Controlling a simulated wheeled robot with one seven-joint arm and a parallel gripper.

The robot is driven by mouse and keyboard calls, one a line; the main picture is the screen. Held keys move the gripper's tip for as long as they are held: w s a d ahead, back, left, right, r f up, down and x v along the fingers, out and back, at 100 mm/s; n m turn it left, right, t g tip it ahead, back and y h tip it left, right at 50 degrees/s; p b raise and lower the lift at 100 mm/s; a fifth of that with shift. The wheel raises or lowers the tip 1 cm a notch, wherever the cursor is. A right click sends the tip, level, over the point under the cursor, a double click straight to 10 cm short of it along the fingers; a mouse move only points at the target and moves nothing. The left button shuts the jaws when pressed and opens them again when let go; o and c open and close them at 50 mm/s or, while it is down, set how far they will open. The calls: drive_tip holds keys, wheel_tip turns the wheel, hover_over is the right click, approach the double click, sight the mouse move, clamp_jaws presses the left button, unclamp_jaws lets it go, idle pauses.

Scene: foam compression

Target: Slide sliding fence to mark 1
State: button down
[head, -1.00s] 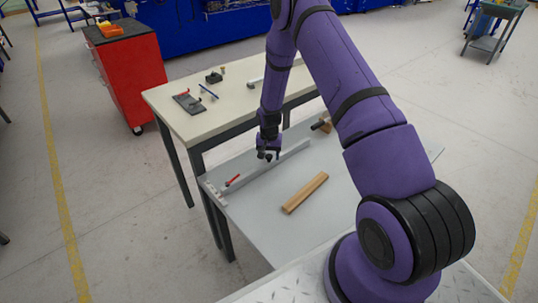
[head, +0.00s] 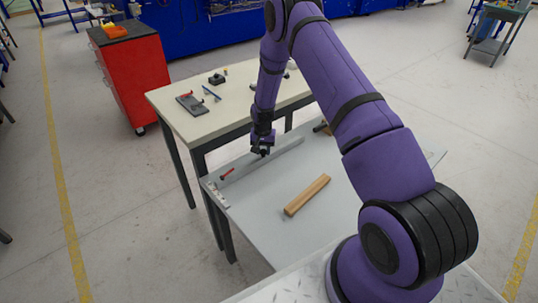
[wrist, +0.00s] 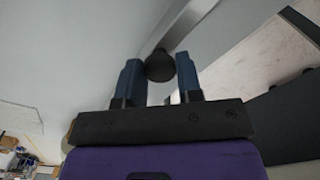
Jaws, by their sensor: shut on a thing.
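The sliding fence (head: 283,149) is a long grey bar lying across the grey table, close to its far edge. A red lever (head: 227,174) sits near its left end. My gripper (head: 262,152) is over the middle of the fence. In the wrist view, the two blue fingers (wrist: 159,82) are shut on a round black knob (wrist: 160,66), with the metal bar running away behind it. Small pale marks (head: 219,198) lie along the table's left edge by the fence's left end. Their numbers are too small to read.
A wooden bar (head: 307,195) lies on the grey table (head: 262,220) in front of the fence. A dark-ended tool (head: 321,126) lies at the back, right of my gripper. A cream-topped bench (head: 180,102) with small parts stands behind. The table's front left is clear.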

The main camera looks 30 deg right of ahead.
sight(262, 150)
drive_tip(key=shift+w+a, duration=0.1)
drive_tip(key=shift+w, duration=0.3)
drive_tip(key=c, duration=0.8)
unclamp_jaws()
drive_tip(key=shift+r, duration=0.1)
wheel_tip(262, 150, up, 11)
drive_tip(key=shift+f, duration=0.2)
